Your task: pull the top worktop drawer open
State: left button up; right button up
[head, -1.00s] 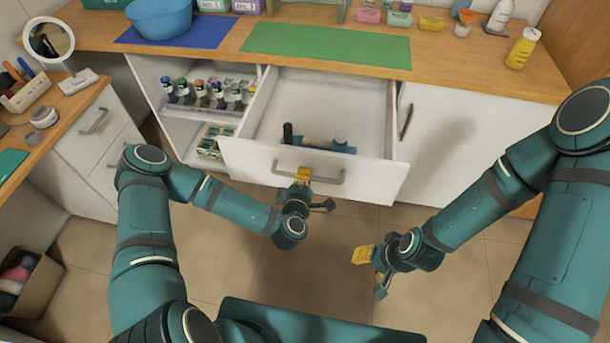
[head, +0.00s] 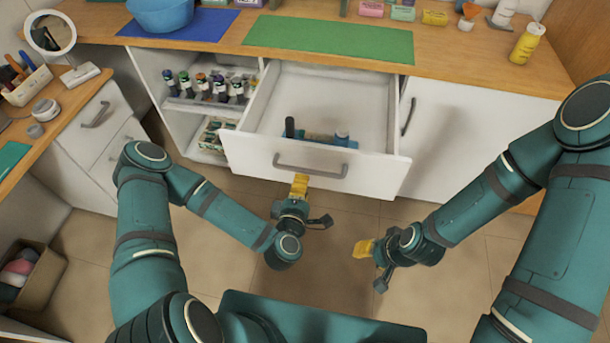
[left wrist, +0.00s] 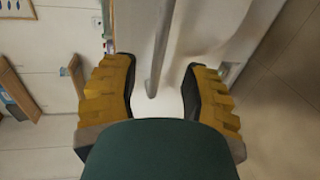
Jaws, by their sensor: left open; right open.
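The top worktop drawer (head: 230,150) stands pulled out below the wooden worktop, with its inside showing. Its grey bar handle (head: 310,167) is on the white front. My left gripper (head: 299,190) is open just in front of and below the handle, apart from it in the head view. In the left wrist view the handle (left wrist: 162,50) shows ahead, between the lines of the two yellow fingers of the open left gripper (left wrist: 160,95). My right gripper (head: 368,262) is open and empty, lower right, over the floor.
Blue and dark items (head: 318,138) lie inside the drawer. An open shelf (head: 205,108) with several small bottles is to its left, a closed white door (head: 455,145) to its right. A green mat (head: 330,38) and blue bowl (head: 160,14) are on the worktop. Floor in front is clear.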

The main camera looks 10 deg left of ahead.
pick_arm(q)
jog(key=v, duration=0.5)
dwell(0.5)
jog(key=s+d+f+m+g+h, duration=0.2)
jog(key=d+f+m+g+h, duration=0.35)
jog(key=m, duration=0.45)
jog(key=s+a+m+g+y, duration=0.1)
jog(key=s+a+m+g, duration=0.4)
jog(key=g, duration=0.3)
jog(key=shift+s+f+m+y, duration=0.15)
jog(key=shift+s+m+y, duration=0.2)
jog(key=shift+s+m, duration=0.25)
